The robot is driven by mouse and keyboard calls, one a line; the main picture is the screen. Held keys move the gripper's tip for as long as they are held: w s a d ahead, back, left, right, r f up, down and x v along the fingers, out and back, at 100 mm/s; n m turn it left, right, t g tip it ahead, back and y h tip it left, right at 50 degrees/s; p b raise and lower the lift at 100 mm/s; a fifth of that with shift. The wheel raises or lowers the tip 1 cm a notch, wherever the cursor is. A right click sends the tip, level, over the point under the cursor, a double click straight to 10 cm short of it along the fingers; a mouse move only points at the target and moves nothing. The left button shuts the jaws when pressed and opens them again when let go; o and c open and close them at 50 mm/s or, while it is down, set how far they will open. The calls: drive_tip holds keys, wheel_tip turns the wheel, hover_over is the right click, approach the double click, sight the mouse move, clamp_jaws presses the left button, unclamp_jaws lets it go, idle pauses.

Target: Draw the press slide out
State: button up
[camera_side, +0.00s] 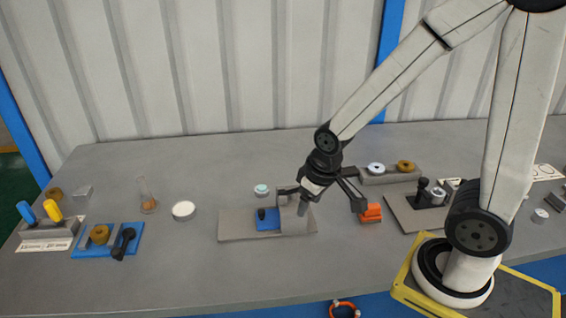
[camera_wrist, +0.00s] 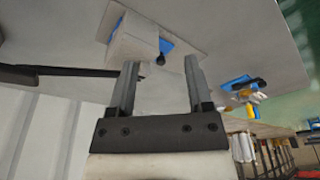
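The press is a grey block (camera_side: 297,222) on a flat grey plate (camera_side: 235,227). A blue slide (camera_side: 268,224) lies on the plate at the block's left and carries a small black knob (camera_side: 262,214). My gripper (camera_side: 292,201) is at the block, close above it; its fingers overlap the block, so contact cannot be told. In the wrist view my gripper (camera_wrist: 161,65) has its two fingers wide apart with nothing held. There the black knob (camera_wrist: 162,58) shows beyond and between the fingertips, with the blue slide (camera_wrist: 166,46) beside the block (camera_wrist: 132,45).
An orange block (camera_side: 370,213) stands right of the press. Behind it is a grey holder (camera_side: 390,178) with rings. A grey plate with black fittings (camera_side: 420,212) is further right. A white disc (camera_side: 183,210) and a blue tray (camera_side: 122,241) lie left. The front table is clear.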

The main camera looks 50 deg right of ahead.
drive_tip(key=w+f+m+g, duration=0.1)
drive_tip(key=w+f+m, duration=0.1)
drive_tip(key=w, duration=0.6)
drive_tip(key=m+g, duration=0.1)
drive_tip(key=m, duration=0.1)
hover_over(261, 211)
drive_tip(key=f, duration=0.1)
drive_tip(key=s+f, duration=0.1)
drive_tip(key=f, duration=0.1)
drive_tip(key=shift+f, duration=0.1)
drive_tip(key=shift+w+d+f+g, duration=0.1)
drive_tip(key=shift+w+f+g, duration=0.25)
drive_tip(key=shift+w, duration=0.15)
drive_tip(key=shift+f, duration=0.15)
drive_tip(key=shift+f, duration=3.7)
clamp_jaws()
